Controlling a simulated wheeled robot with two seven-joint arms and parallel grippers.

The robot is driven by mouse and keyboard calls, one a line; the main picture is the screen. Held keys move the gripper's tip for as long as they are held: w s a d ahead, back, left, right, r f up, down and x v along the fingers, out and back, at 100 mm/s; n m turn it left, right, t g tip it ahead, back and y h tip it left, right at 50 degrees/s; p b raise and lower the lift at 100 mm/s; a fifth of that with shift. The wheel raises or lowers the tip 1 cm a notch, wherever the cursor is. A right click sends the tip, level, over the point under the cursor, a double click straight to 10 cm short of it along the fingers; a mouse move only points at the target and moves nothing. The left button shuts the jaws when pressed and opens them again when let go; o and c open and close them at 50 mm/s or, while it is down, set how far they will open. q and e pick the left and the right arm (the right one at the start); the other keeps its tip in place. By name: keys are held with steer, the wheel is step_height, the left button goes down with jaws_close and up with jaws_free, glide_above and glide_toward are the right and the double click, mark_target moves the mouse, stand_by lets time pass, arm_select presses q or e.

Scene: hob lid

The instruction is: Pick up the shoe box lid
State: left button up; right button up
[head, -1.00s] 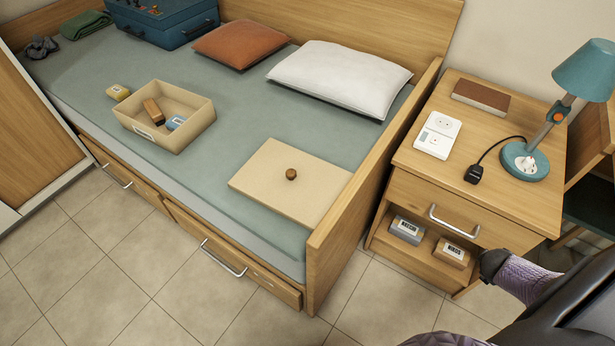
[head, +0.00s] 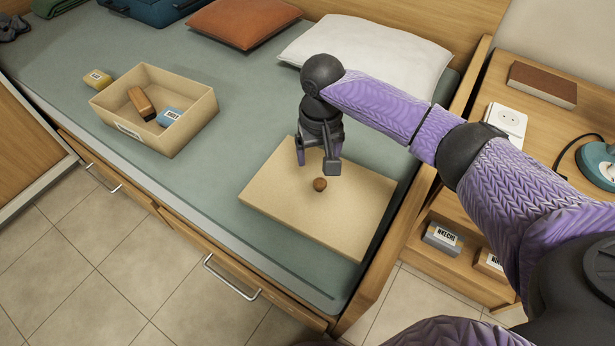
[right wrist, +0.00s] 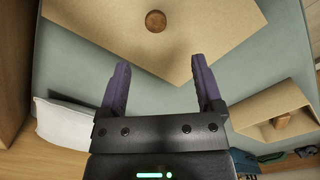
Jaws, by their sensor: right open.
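The shoe box lid (head: 320,215) is a flat tan rectangle lying on the bed, with a round brown knob (head: 320,184) at its middle. It also shows at the top of the right wrist view (right wrist: 190,45), with the knob (right wrist: 155,21) beyond the fingertips. My right gripper (head: 318,168) is open and empty, above the lid and just behind the knob in the head view; it also shows in the right wrist view (right wrist: 159,65). The open shoe box (head: 190,125) stands on the bed to the left. My left gripper is out of view.
A white pillow (head: 420,60) and an orange cushion (head: 243,22) lie behind. The wooden bed end (head: 400,235) rises right of the lid.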

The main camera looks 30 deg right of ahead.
mark_target(320, 182)
steer(key=f+b, duration=0.2)
steer(key=f, duration=0.1)
steer(key=f+b, duration=0.5)
steer(key=f, duration=0.1)
steer(key=shift+s+d+f, duration=0.1)
steer(key=shift+d+f, duration=0.1)
steer(key=shift+d, duration=0.15)
steer(key=shift+f+b, duration=0.4)
steer(key=shift+b, duration=0.15)
steer(key=shift+r, duration=0.4)
steer(key=c, duration=0.7)
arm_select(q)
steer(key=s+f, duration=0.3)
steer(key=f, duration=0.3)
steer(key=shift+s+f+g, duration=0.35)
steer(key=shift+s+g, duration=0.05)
arm_select(e)
jaws_close()
